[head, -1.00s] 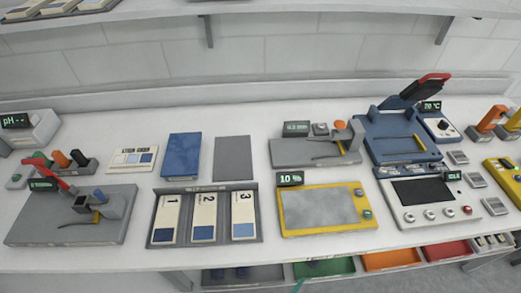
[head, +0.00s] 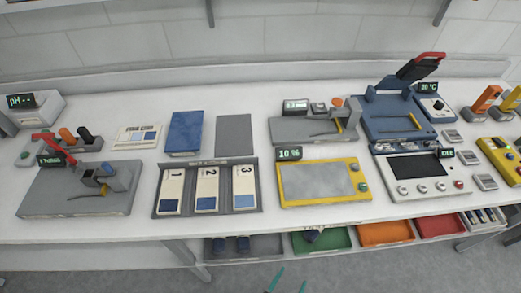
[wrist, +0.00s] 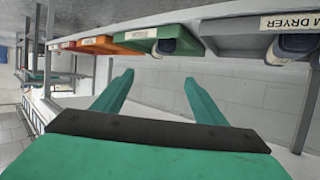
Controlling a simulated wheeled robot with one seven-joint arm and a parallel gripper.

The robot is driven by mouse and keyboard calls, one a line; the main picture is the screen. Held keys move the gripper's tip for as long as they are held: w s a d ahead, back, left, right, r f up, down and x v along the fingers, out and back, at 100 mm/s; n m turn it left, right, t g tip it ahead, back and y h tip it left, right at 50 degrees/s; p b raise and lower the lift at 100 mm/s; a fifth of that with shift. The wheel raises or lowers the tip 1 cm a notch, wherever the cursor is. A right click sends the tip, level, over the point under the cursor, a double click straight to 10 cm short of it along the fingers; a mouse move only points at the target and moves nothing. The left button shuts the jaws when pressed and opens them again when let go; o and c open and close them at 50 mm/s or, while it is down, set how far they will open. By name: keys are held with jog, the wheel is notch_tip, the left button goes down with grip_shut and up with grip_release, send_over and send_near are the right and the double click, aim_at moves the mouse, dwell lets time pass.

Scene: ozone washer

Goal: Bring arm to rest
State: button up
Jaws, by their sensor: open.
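My gripper (wrist: 158,92) shows in the wrist view as two green fingers held apart with nothing between them. It points toward the underside of the bench, in front of the lower row of bins. In the head view only the green fingertips of my gripper (head: 288,280) show at the bottom edge, below the bench and clear of it. The rest of my arm is out of the head view.
The white bench (head: 120,235) carries several devices, including a yellow-framed panel (head: 322,182) and a blue press (head: 400,118). Below it hang a grey bin (head: 265,245), a green bin (head: 335,238), an orange bin (head: 385,232) and a red bin (head: 438,224). The floor in front is clear.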

jog(key=s+a+r+n+t+y, duration=0.1)
jog(key=s+a+r+n+y, duration=0.1)
jog(key=r, duration=0.8)
jog(key=s+a+r+n+t+y, duration=0.1)
jog(key=s+a+r, duration=0.4)
jog(key=r, duration=0.5)
jog(key=s+a+r+n+t+y, duration=0.1)
jog(key=s+a+r+n+y, duration=0.2)
jog(key=r, duration=0.6)
jog(key=shift+s+a+r+n+t+y, duration=0.3)
jog(key=shift+s+a+r+y, duration=0.1)
jog(key=shift+s+a+y, duration=0.25)
jog(key=shift+w, duration=0.1)
